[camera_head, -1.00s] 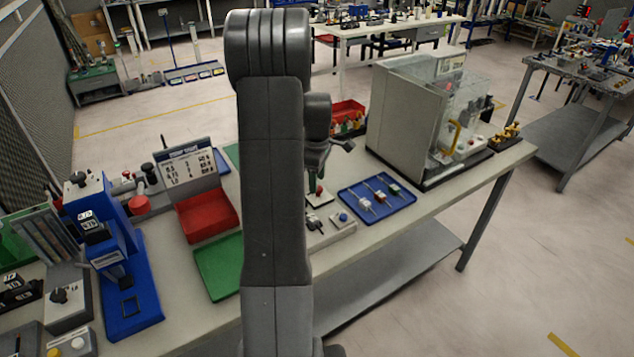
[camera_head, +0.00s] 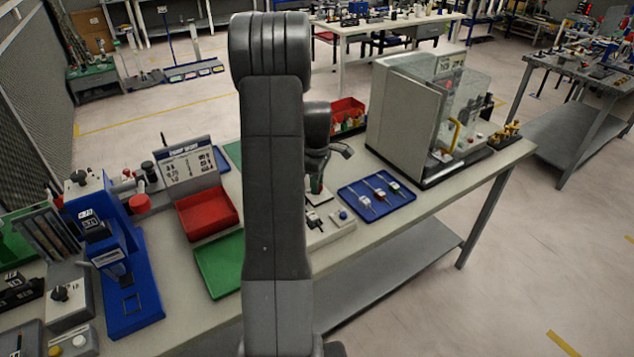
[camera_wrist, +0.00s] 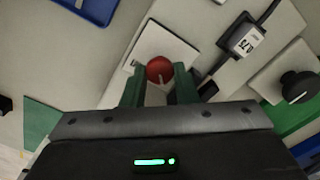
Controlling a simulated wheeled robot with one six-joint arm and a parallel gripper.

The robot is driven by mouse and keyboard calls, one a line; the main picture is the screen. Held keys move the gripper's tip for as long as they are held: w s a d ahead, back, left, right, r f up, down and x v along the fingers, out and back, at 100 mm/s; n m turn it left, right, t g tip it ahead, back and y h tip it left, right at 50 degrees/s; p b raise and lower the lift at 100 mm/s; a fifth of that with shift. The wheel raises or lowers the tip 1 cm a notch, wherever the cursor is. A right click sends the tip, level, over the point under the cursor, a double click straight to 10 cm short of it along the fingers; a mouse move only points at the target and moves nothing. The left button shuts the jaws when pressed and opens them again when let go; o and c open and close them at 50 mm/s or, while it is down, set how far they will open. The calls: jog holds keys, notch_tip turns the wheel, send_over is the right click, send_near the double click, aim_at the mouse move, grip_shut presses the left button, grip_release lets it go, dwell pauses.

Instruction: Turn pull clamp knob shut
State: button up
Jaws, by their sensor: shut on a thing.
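A round red knob (camera_wrist: 160,69) with a pale mark on its face sits on a white plate (camera_wrist: 178,46) in the wrist view. My gripper (camera_wrist: 158,76) has its two green fingers on either side of the knob and is shut on it.
A blue tray (camera_head: 350,198) with several small tools lies right of my gripper. A white block with a blue button (camera_head: 343,215) stands in front. A clear-walled machine (camera_head: 405,110) stands at the back right. In the wrist view, a black knob (camera_wrist: 298,86) and a labelled device (camera_wrist: 243,40) are close by.

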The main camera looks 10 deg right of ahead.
jog(key=shift+m, duration=0.3)
jog(key=m+b, duration=0.1)
jog(key=m, duration=0.2)
jog(key=shift+m, duration=0.4)
jog(key=m+b, duration=0.1)
jog(key=m, duration=0.3)
jog(key=shift+w+d+m, duration=0.1)
jog(key=shift+m, duration=0.2)
jog(key=m, duration=0.4)
jog(key=shift+d+b, duration=0.1)
jog(key=shift+b, duration=0.25)
jog(key=m, duration=0.4)
jog(key=shift+m, duration=0.3)
jog(key=o, duration=1)
jog(key=shift+r, duration=0.15)
notch_tip(320, 180, up, 14)
jog(key=shift+f+b, duration=0.2)
jog(key=shift+b, duration=0.45)
